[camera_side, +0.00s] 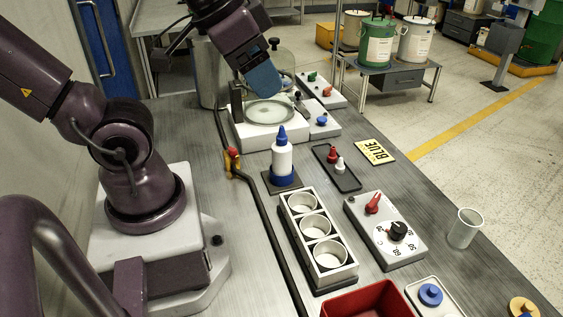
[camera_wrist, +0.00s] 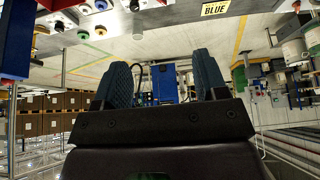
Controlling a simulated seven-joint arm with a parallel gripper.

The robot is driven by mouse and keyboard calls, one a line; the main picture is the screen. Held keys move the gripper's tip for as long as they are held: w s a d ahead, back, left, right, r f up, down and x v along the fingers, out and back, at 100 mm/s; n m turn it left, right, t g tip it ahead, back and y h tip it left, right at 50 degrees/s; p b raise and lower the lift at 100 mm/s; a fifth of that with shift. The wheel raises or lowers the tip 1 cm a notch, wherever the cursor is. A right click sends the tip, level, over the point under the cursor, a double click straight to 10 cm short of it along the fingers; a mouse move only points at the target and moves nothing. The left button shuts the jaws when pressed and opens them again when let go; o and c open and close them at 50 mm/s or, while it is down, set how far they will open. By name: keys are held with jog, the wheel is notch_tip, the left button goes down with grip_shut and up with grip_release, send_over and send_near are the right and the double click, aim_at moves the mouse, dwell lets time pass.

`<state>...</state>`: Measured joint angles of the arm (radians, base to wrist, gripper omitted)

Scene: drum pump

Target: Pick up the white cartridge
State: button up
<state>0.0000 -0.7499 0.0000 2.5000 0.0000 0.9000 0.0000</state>
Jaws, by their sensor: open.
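A small white cartridge (camera_side: 340,165) stands upright in a shallow black tray (camera_side: 350,184), beside a similar red one (camera_side: 332,153). I cannot make it out in the wrist view. My gripper (camera_side: 268,92) has blue fingers and is over the round glass plate of the white device, behind and to the left of the black tray, well apart from the cartridge. In the wrist view my gripper (camera_wrist: 163,72) has its two fingers spread, with nothing between them.
A white bottle with a blue tip (camera_side: 282,160) stands near the tray. Close by are a three-cup rack (camera_side: 291,209), a dial box (camera_side: 407,246), a yellow BLUE card (camera_side: 375,151) and a red bin (camera_side: 338,304). A clear cup (camera_side: 465,229) stands at right.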

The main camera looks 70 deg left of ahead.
jog(key=o, duration=0.3)
